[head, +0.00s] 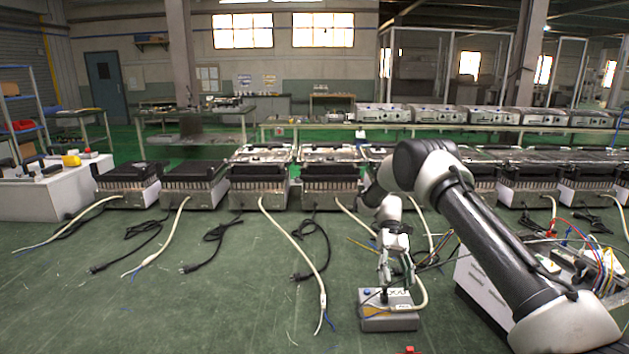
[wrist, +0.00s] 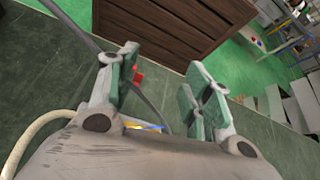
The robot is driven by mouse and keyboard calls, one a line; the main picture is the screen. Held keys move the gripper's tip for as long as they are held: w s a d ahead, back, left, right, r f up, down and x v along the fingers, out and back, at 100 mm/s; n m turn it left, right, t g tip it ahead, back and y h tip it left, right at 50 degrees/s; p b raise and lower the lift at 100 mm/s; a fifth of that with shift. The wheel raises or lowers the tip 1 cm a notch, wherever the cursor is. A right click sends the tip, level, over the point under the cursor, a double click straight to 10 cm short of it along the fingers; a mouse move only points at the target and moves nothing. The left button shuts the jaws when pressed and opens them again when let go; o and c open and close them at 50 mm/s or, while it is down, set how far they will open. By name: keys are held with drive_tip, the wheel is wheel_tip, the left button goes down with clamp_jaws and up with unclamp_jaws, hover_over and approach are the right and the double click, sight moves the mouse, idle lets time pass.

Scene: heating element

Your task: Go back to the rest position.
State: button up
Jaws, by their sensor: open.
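My gripper (head: 398,272) hangs at the end of my bent arm, pointing down just above a small grey box (head: 388,322) on the green work surface. The box has a blue button and a dark part on top. A pale cable runs down close beside the gripper. From the head view I cannot tell whether the fingers touch the box. In the wrist view my gripper (wrist: 163,72) has its two green-padded fingers spread, with nothing held between them. A small red item (wrist: 137,76) shows behind the left finger.
Several black-topped heater units (head: 258,185) stand in a row behind, with cables lying loose on the green surface (head: 220,310). A white box (head: 480,285) and coloured wires (head: 603,262) are at right. A brown slatted object (wrist: 165,25) fills the wrist view's top.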

drive_tip(key=s+d+r+t, duration=0.2)
drive_tip(key=r, duration=0.6)
drive_tip(key=s+d+r+t, duration=0.2)
drive_tip(key=s+r+t, duration=0.1)
drive_tip(key=r, duration=0.5)
drive_tip(key=s+d+r+t, duration=0.2)
drive_tip(key=d+r, duration=0.1)
drive_tip(key=r, duration=0.5)
drive_tip(key=s+d+r+t, duration=0.1)
drive_tip(key=s+d+t, duration=0.1)
drive_tip(key=s, duration=0.5)
drive_tip(key=s+d+r+m+t, duration=0.1)
drive_tip(key=s+d+r+t, duration=0.1)
drive_tip(key=s+t, duration=0.2)
drive_tip(key=s+d+r+t, duration=0.2)
drive_tip(key=s+t, duration=0.1)
drive_tip(key=s, duration=0.7)
drive_tip(key=shift+s+d+r+m+t+h, duration=0.15)
drive_tip(key=shift+s+d+m+t+h, duration=0.15)
drive_tip(key=shift+s+d+m+t, duration=0.1)
